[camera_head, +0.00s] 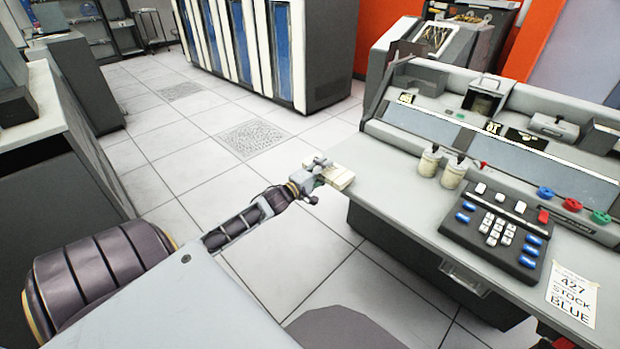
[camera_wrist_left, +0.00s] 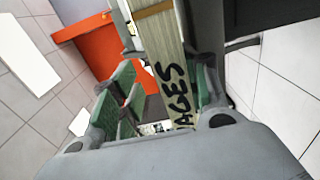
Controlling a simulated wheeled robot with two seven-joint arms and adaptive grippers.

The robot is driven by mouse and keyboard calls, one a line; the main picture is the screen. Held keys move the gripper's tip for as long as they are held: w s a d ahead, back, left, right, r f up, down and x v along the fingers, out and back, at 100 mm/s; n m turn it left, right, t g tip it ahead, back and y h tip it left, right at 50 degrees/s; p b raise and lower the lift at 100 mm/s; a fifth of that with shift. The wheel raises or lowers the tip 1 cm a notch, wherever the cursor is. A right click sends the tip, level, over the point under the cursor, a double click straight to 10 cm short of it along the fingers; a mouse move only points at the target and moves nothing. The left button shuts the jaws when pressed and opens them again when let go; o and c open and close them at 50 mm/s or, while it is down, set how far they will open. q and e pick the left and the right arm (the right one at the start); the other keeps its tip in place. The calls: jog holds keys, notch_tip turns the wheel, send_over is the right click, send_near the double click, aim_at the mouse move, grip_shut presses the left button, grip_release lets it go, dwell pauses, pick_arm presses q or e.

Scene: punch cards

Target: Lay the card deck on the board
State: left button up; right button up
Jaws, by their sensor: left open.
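The card deck (camera_head: 340,178) is a cream block at the left corner of the grey worktop (camera_head: 385,190). I cannot tell if it rests on the worktop. In the left wrist view the deck (camera_wrist_left: 160,45) shows striped card edges and black letters ending in "AGES". My left gripper (camera_head: 319,175) is at the deck's left end. It is open, with its green-padded fingers on either side of the deck, which lies nearer the right-hand finger. Contact is unclear. No separate board is clearly identifiable. My right gripper is out of view.
Two cream bottles (camera_head: 429,160) and a dark keypad (camera_head: 497,228) stand on the worktop. A printed sheet (camera_head: 573,294) reads "427 STOCK BLUE". A grey cabinet (camera_head: 50,130) stands left, with open tiled floor between. Worktop between deck and bottles is clear.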

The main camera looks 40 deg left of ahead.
pick_arm(q)
jog(key=s, duration=0.6)
jog(key=shift+s+a+r, duration=0.25)
jog(key=shift+a+r, duration=0.05)
dwell(0.3)
jog(key=shift+s, duration=0.1)
dwell(0.5)
